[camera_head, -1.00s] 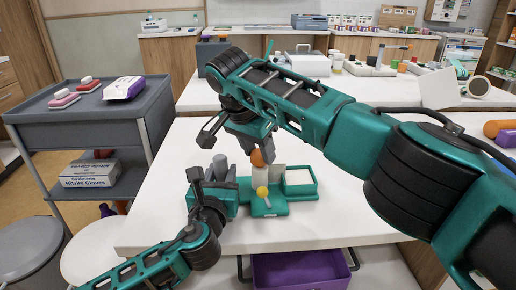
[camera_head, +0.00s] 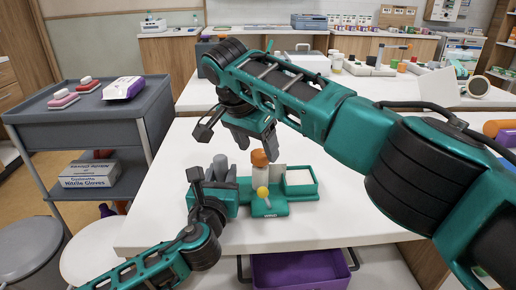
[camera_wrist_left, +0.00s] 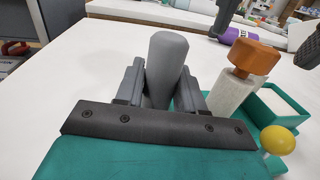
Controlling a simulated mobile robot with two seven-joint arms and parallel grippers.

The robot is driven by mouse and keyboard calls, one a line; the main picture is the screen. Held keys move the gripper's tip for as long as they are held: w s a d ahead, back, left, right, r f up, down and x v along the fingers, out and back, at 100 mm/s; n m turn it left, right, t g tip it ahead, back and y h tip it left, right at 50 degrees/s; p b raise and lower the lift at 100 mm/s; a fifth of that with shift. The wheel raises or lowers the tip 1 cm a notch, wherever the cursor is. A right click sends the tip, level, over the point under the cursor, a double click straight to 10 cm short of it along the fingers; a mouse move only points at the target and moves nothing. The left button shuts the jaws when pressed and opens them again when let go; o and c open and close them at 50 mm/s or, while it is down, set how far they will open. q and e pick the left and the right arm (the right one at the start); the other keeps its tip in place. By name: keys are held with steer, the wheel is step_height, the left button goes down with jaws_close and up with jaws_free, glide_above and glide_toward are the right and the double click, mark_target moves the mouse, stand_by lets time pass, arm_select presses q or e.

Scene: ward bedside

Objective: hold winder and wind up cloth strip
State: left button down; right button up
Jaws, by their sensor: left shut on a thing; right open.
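The winder is a green base (camera_head: 268,208) on the white table, with a grey upright grip post (camera_head: 220,162) at its left. My left gripper (camera_head: 212,178) is shut around this post, which also shows between the fingers in the left wrist view (camera_wrist_left: 167,62). Right of it stands a pale roll with an orange knob (camera_head: 259,158) on top; the knob also shows in the left wrist view (camera_wrist_left: 254,58). A yellow ball knob (camera_head: 262,191) is at the front. A green tray (camera_head: 316,189) holds a white piece. My right gripper (camera_head: 238,136) is open, above and left of the orange knob, apart from it.
A grey trolley (camera_head: 75,120) with pink-based items and boxes stands at the left. A purple bin (camera_head: 300,271) is below the table's front edge. The table right of the tray is clear beneath my right arm. A second white table (camera_head: 200,95) stands behind.

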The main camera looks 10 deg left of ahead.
steer(key=v, duration=0.6)
step_height(320, 180, down, 4)
steer(key=a+n+g+y, duration=0.2)
steer(key=n+y, duration=0.5)
steer(key=y, duration=0.1)
steer(key=s+d+n+t+y, duration=0.25)
steer(key=d+n+y, duration=0.35)
steer(key=d+n, duration=0.7)
steer(key=w+a+f, duration=0.1)
steer(key=a, duration=0.1)
steer(key=w+a+f+m, duration=0.1)
steer(key=w+a, duration=0.1)
steer(key=a, duration=0.1)
steer(key=w+a+f+m+t, duration=0.1)
steer(key=w+a+f, duration=0.1)
steer(key=a, duration=0.1)
steer(key=shift+a+f, duration=0.1)
steer(key=shift+a, duration=0.05)
steer(key=shift+c, duration=0.4)
